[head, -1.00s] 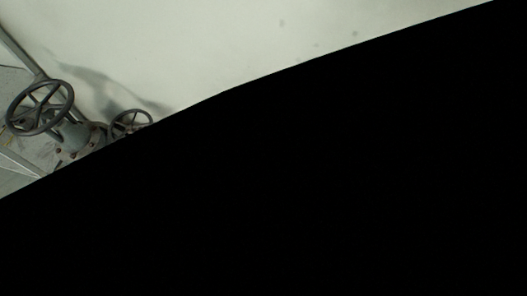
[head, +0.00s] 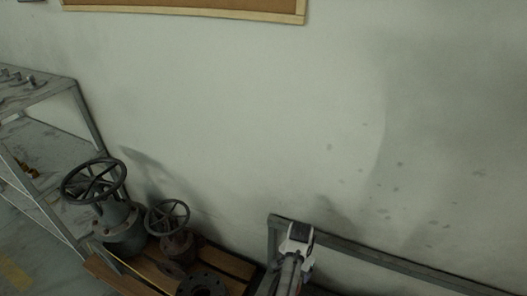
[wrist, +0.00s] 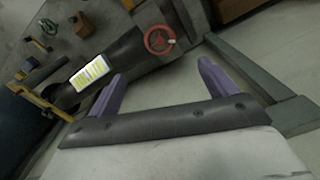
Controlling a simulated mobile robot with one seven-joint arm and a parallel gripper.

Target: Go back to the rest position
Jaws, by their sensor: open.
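My gripper (wrist: 162,70) shows in the wrist view with its two purple fingers spread wide and nothing between them. In the wrist view, a red handwheel (wrist: 159,40) and a dark pipe with a yellow-and-white label (wrist: 88,73) lie beyond the fingers, apart from them. In the head view, a large grey gate valve with a dark handwheel (head: 93,181) stands at the lower left. A smaller, rusty valve with a handwheel (head: 167,217) stands to its right. The gripper's fingers cannot be made out in the head view.
A wooden pallet (head: 228,262) lies under the valves. A metal shelf (head: 48,92) stands at the left. A grey metal rail (head: 385,260) runs along the lower right, before a bare, stained wall (head: 260,110). A framed board (head: 190,8) hangs above. Open floor shows in the wrist view.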

